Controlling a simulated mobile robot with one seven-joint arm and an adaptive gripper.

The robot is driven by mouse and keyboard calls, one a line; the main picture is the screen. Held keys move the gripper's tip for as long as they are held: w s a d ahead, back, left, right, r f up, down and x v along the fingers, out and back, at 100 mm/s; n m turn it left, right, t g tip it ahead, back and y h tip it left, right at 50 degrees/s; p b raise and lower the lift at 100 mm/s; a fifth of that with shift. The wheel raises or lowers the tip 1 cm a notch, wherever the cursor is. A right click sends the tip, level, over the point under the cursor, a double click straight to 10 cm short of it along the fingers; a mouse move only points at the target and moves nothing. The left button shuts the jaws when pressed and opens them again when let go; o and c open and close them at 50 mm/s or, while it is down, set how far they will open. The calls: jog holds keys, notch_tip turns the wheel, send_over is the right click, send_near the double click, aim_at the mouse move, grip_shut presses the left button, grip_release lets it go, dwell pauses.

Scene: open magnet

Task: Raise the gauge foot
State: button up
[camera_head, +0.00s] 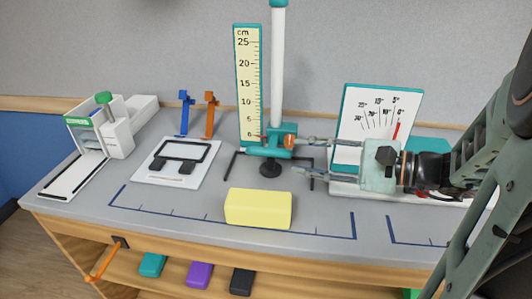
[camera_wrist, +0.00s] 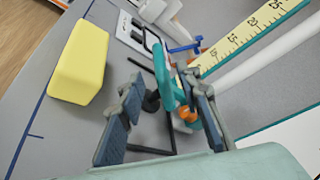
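The height gauge has a white post (camera_head: 278,70), a yellow cm scale (camera_head: 247,85) and a teal carriage (camera_head: 262,150) low on the scale, near the 0–5 marks. An orange knob (camera_head: 289,141) sits on the carriage's right side. A black round foot (camera_head: 270,170) is under the carriage, close to the bench top; I cannot tell whether it touches. My gripper (camera_head: 299,155) is open and comes in from the right, its fingers beside the carriage. In the wrist view, the carriage (camera_wrist: 176,90), foot (camera_wrist: 152,102) and knob (camera_wrist: 187,115) show between my spread fingers (camera_wrist: 162,85).
A yellow block (camera_head: 258,208) lies in front of the gauge. A white dial board (camera_head: 376,115) stands behind my gripper. Blue (camera_head: 184,112) and orange (camera_head: 210,114) stands, a framed white plate (camera_head: 180,162) and a white green-knobbed device (camera_head: 100,130) are at left. The front bench strip is mostly clear.

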aim_at(275, 153)
jog(key=x, duration=1)
jog(key=shift+a+b, duration=0.1)
jog(key=shift+b, duration=0.2)
jog(key=shift+c, duration=0.7)
grip_shut()
